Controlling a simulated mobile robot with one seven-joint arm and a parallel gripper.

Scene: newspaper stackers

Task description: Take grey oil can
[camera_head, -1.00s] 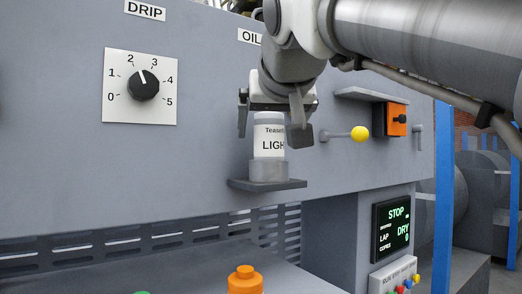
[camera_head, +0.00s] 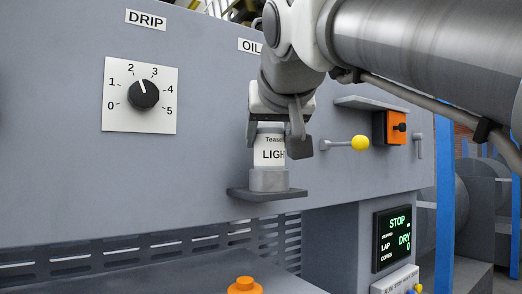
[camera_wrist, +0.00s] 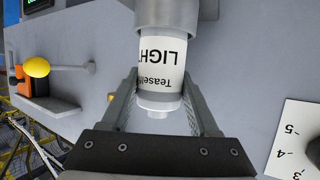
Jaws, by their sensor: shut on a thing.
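The oil can (camera_head: 270,147) has a white label reading "LIGHT" and stands upright in a grey cup (camera_head: 268,181) on a small dark shelf, below the "OIL" sign. My gripper (camera_head: 275,138) comes from above and is shut on the can's upper part, with a finger on either side. In the wrist view the can (camera_wrist: 162,62) appears upside down between the two fingers of my gripper (camera_wrist: 163,85), with its pale top toward the palm. My gripper hides the can's top in the head view.
The shelf (camera_head: 240,194) juts from the grey machine panel. To the right are a yellow-knobbed lever (camera_head: 359,143), an orange switch box (camera_head: 397,127) and a small ledge. A drip dial (camera_head: 140,95) is left. An orange-topped object (camera_head: 243,287) stands low in front.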

